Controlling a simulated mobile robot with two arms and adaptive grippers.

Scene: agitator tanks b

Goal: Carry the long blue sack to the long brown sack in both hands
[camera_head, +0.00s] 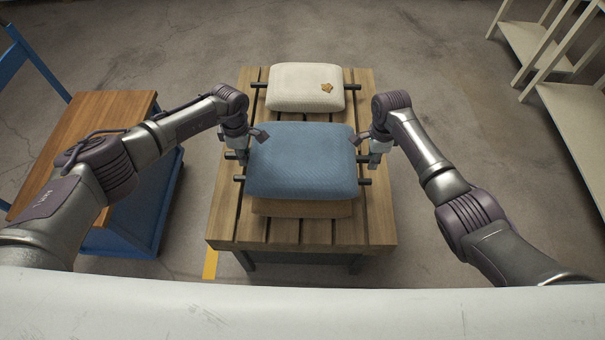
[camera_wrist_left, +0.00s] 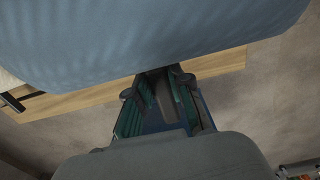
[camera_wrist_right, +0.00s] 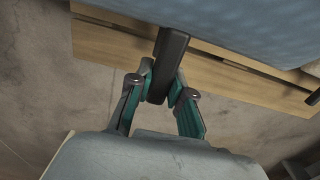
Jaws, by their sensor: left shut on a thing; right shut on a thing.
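The long blue sack (camera_head: 302,162) is level between my grippers, over the long brown sack. Only the front edge of the brown sack (camera_head: 302,208) shows; the rest is hidden below the blue one. I cannot tell whether they touch. Dark bar ends stick out at both sides. My left gripper (camera_head: 240,155) is shut at the blue sack's left side, its grip partly hidden in the left wrist view (camera_wrist_left: 160,95). My right gripper (camera_head: 376,158) is shut on a dark bar (camera_wrist_right: 170,55) at the right side, clear in the right wrist view.
A slatted wooden table (camera_head: 225,222) stands under the sacks. A cream sack (camera_head: 305,87) with a small brown emblem lies at its far end on dark bars. A blue stand with a wooden top (camera_head: 120,110) is left. Pale shelves (camera_head: 575,115) stand right. Floor is clear between.

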